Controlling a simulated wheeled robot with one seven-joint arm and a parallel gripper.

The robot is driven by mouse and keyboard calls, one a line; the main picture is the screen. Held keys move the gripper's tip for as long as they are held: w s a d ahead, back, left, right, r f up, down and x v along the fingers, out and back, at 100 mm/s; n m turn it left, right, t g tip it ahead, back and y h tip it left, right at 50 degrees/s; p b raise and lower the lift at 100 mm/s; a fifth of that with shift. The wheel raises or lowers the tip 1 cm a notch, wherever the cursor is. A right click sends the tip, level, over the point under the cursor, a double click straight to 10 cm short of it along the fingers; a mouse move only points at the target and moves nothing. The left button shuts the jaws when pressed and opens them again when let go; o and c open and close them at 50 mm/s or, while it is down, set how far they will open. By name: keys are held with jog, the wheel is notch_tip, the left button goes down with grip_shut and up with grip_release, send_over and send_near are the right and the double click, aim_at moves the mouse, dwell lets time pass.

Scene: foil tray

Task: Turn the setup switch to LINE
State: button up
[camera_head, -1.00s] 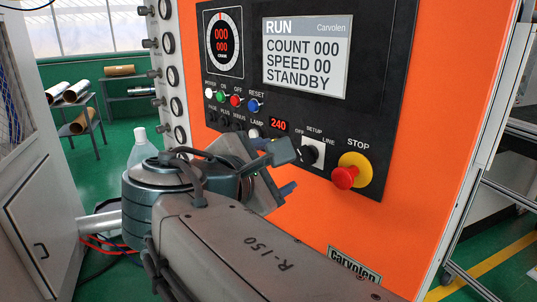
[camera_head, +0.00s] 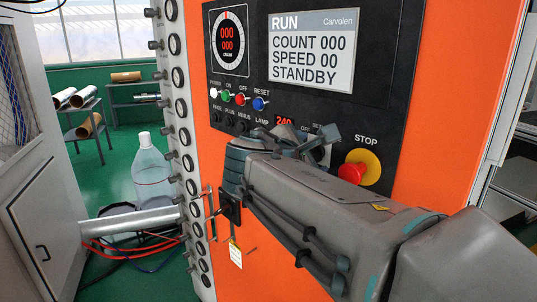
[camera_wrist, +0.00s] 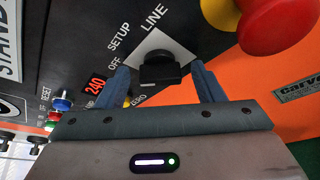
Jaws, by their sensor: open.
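The setup switch (camera_wrist: 160,72) is a black knob on a white square plate (camera_wrist: 180,45), with OFF, SETUP and LINE lettered around it in the wrist view. I cannot tell which label its pointer faces. My gripper (camera_wrist: 163,85) is open, with one blue-grey finger on each side of the knob; I cannot tell if they touch it. In the head view my gripper (camera_head: 322,142) is at the panel and hides most of the switch. Only OFF and part of SETUP show above it there.
A red STOP button on a yellow base (camera_head: 360,170) is close to the right of my gripper; it also fills the wrist view's top right (camera_wrist: 272,25). The red 240 display (camera_head: 284,121) and coloured buttons (camera_head: 243,101) are to the left. The screen (camera_head: 312,50) reads RUN, STANDBY.

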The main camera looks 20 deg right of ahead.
jog(key=c, duration=1)
jog(key=shift+f+b, duration=0.15)
jog(key=shift+b, duration=0.5)
jog(key=m+t+h+b, duration=0.1)
jog(key=m+b, duration=0.4)
jog(key=b, duration=0.7)
jog(key=m+t+h+b, duration=0.1)
jog(key=m+b, duration=0.5)
jog(key=b, duration=0.6)
jog(key=f+m+t+h+b, duration=0.1)
jog(key=m+b, duration=0.4)
jog(key=b, duration=0.7)
jog(key=shift+m+t+h, duration=0.4)
jog(key=shift+t+h, duration=0.1)
jog(key=shift+h, duration=0.2)
jog(key=shift+r+m+b, duration=0.15)
jog(key=shift+m+b, duration=0.15)
